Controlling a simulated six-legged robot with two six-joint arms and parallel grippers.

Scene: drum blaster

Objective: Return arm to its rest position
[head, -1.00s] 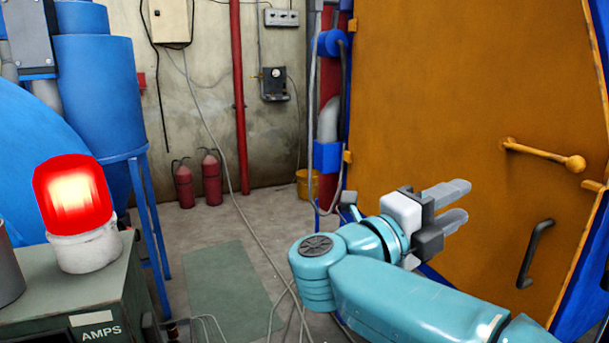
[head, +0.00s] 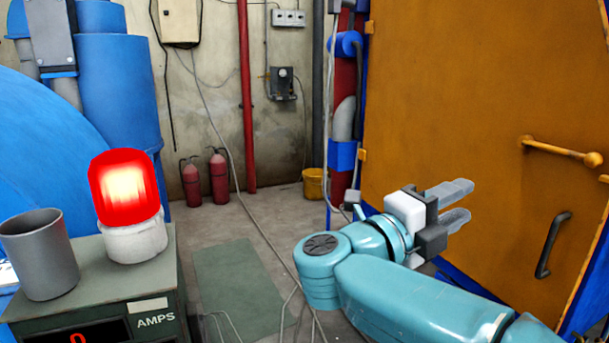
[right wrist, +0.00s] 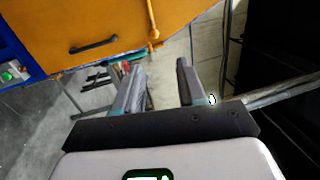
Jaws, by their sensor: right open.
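My right arm (head: 420,290) is teal and comes in from the lower right of the head view, bent at the elbow. My right gripper (head: 458,205) is held in the air in front of the orange door (head: 460,110), its grey fingers pointing right. The fingers are apart with nothing between them. In the right wrist view the same gripper (right wrist: 158,88) shows two separate fingers and an empty gap. My left gripper is not in view.
The door has a yellow lever handle (head: 560,150) and a dark pull handle (head: 552,245). A lit red beacon (head: 124,190) and a grey cup (head: 40,255) stand on the green AMPS box (head: 150,285). Fire extinguishers (head: 219,178) and a yellow bucket (head: 315,184) stand behind. Cables cross the floor.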

